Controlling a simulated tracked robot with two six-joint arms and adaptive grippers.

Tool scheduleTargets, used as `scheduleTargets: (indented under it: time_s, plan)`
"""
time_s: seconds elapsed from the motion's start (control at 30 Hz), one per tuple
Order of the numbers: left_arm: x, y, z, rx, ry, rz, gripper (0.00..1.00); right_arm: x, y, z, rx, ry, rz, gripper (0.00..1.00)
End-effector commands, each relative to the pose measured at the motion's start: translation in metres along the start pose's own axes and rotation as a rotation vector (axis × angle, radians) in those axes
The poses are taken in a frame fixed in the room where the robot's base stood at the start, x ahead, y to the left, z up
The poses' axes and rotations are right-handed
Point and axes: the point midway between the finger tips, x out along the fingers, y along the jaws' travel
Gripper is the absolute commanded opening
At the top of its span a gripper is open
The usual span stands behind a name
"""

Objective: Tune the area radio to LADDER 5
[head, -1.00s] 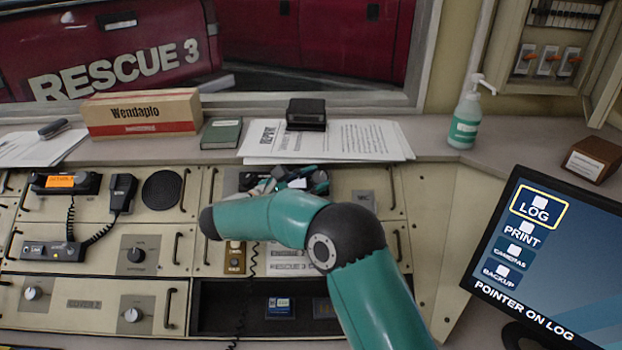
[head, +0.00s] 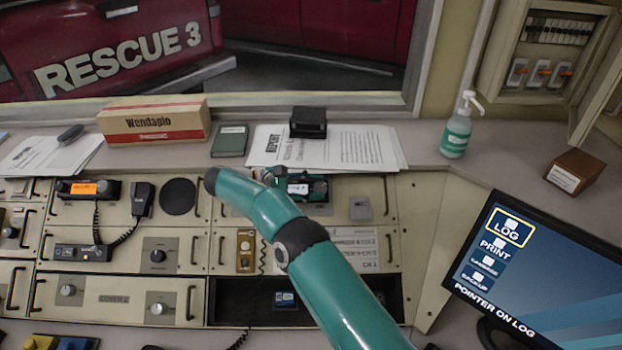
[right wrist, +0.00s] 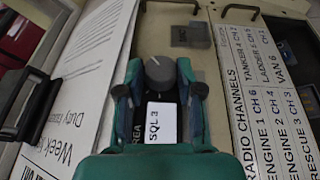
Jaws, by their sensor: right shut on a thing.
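The area radio (right wrist: 141,128), a dark unit, sits on the console below the papers; it also shows, partly covered by my arm, in the head view (head: 316,188). Its white display (right wrist: 161,122) reads SQL 3. Its round grey knob (right wrist: 160,71) is between the fingers of my right gripper (right wrist: 160,80), which is shut on it. In the head view my right gripper (head: 292,182) is partly hidden by its own arm. My left gripper is not in view.
Papers (head: 350,147) and a black box (head: 308,122) lie on the ledge behind the radio. A small grey block (head: 360,208) is to its right. A monitor (head: 540,265) stands at the right, reading POINTER ON LOG. Another radio (head: 88,189) with an orange display is at the left.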

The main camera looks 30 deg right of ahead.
Motion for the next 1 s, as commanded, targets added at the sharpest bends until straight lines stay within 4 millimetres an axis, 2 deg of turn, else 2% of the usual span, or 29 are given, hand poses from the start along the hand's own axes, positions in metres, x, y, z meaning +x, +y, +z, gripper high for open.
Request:
scheduleTargets:
  time_s: [0.1, 0.53, 0.57, 0.7, 1.0]
  plan:
    - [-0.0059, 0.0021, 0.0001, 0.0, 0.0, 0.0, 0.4, -0.0013, 0.0041, 0.0032, 0.015, 0.002, -0.005, 0.01]
    - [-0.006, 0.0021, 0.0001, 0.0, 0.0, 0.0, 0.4, -0.0009, 0.0037, 0.0022, 0.017, 0.004, -0.011, 0.01]
    - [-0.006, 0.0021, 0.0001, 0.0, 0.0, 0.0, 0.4, -0.0009, 0.0037, 0.0022, 0.017, 0.004, -0.011, 0.4]
    - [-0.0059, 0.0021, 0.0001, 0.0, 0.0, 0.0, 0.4, -0.0007, 0.0029, 0.0018, 0.014, 0.003, -0.013, 0.61]
    - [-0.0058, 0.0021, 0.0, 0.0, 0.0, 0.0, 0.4, -0.0001, 0.0016, 0.0007, 0.01, 0.002, -0.016, 0.61]
